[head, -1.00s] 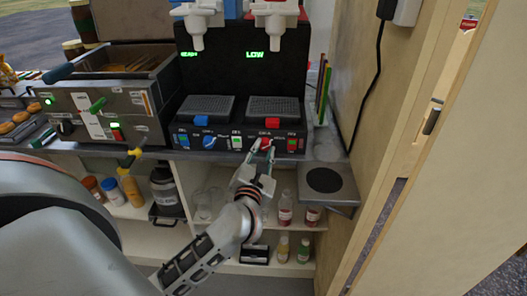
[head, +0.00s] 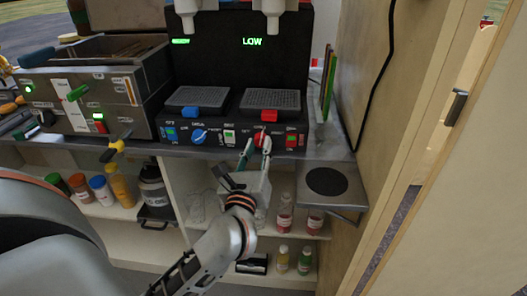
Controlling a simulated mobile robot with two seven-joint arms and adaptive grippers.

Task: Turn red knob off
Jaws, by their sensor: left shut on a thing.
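The red knob (head: 260,141) is on the front panel of the black slush machine (head: 215,138), right of the blue knob (head: 199,136). My left gripper (head: 257,143) reaches up to it from below, its two thin fingers closed on the red knob and partly covering it. The knob's exact angle is hard to make out. A green "LOW" display (head: 252,42) glows above that side. My right gripper is out of view.
A side shelf with a dark round plate (head: 326,181) is at the right, beside the wall. A grey cooker (head: 85,95) stands left. Bottles (head: 284,214) stand on shelves below.

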